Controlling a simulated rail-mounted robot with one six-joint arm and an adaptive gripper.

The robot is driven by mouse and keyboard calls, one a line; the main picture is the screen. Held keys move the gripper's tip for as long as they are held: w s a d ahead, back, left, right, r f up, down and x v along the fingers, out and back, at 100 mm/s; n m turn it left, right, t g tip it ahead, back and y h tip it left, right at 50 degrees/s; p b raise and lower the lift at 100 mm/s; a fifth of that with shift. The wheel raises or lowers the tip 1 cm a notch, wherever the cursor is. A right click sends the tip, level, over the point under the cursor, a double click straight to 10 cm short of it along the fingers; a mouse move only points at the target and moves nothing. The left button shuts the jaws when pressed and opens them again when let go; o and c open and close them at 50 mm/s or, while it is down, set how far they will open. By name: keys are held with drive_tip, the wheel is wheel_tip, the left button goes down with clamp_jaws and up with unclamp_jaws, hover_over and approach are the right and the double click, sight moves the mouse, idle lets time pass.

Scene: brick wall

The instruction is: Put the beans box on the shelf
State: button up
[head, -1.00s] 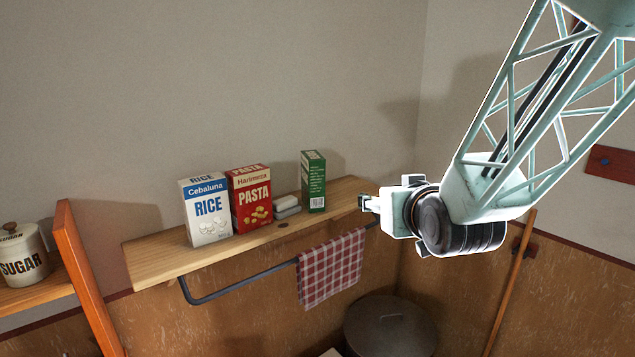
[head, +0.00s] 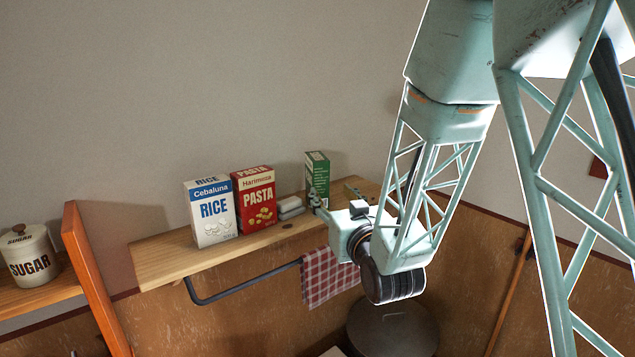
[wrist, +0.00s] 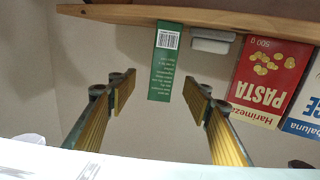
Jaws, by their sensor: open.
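A slim green box (head: 317,170) stands upright on the wooden shelf (head: 165,265), to the right of the other packets. Its name is not readable in these views, so I cannot confirm it is the beans box. In the wrist view, which shows the scene upside down, the green box (wrist: 166,65) shows a barcode and small print. My gripper (head: 335,195) is open and level with the shelf, close to the green box. In the wrist view the box appears between the two spread fingers (wrist: 160,95), with clear gaps on both sides.
A rice box (head: 212,212) and a red pasta box (head: 255,200) stand left on the shelf. Small whitish blocks (head: 290,207) lie between the pasta and green boxes. A rail with a checked cloth (head: 328,277) hangs below. A sugar jar (head: 29,257) stands far left.

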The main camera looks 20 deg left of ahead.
sight(322, 183)
drive_tip(key=shift+a, duration=0.25)
idle(0.3)
drive_tip(key=shift+p+x, duration=0.6)
drive_tip(key=shift+x, duration=3.65)
drive_tip(key=shift+w+a, duration=0.1)
drive_tip(key=shift+p+x, duration=0.5)
drive_tip(key=shift+x, duration=1.95)
drive_tip(key=shift+a, duration=0.1)
drive_tip(key=shift+c, duration=0.7)
drive_tip(key=c, duration=1.2)
drive_tip(key=shift+o, duration=0.2)
drive_tip(key=shift+r, duration=0.15)
